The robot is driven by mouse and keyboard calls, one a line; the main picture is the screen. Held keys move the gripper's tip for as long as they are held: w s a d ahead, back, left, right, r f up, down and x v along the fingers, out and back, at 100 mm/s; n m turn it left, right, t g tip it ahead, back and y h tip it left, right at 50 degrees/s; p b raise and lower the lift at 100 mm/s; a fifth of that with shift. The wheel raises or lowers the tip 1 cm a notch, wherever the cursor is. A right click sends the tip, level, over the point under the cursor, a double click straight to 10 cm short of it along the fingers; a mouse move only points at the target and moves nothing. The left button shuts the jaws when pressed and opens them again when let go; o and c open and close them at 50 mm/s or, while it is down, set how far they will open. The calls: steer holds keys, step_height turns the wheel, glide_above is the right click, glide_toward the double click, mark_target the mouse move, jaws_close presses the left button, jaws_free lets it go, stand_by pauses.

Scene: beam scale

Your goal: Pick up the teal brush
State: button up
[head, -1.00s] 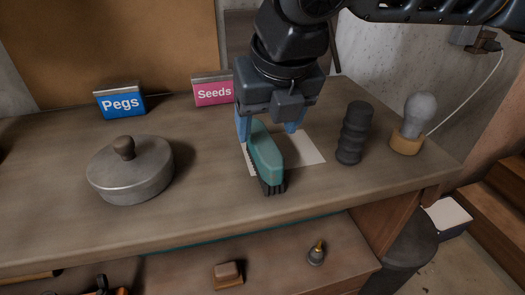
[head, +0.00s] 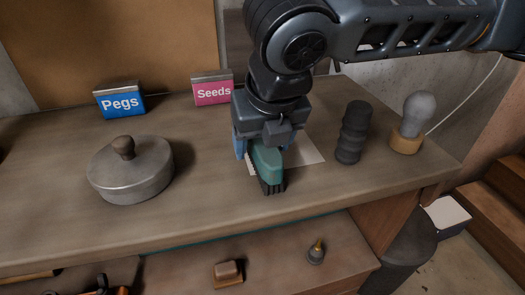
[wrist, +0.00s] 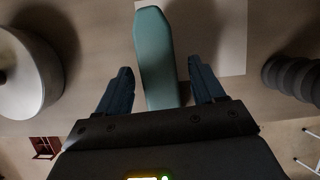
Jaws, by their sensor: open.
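The teal brush (head: 267,165) lies on the wooden bench, dark bristles showing along its near edge, partly over a white sheet. My gripper (head: 261,152) is above its far part in the head view and hides that part. In the wrist view the teal brush (wrist: 156,58) runs between the two blue fingers of my gripper (wrist: 160,82). The fingers are apart, with a gap on each side of the brush. Whether they reach down beside it is hard to tell.
A lidded metal pot (head: 130,172) stands to the left. A dark ribbed cylinder (head: 353,133) and a bulb on a tan base (head: 410,125) stand to the right. Pegs (head: 120,101) and Seeds (head: 213,90) signs stand behind. A lower shelf (head: 285,262) holds small items.

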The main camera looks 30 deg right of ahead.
steer(key=shift+f, duration=0.1)
stand_by(0.3)
steer(key=c, duration=1.1)
steer(key=shift+c, duration=0.2)
step_height(320, 180, up, 11)
steer(key=shift+f, duration=0.2)
steer(key=o, duration=0.6)
steer(key=c, duration=0.4)
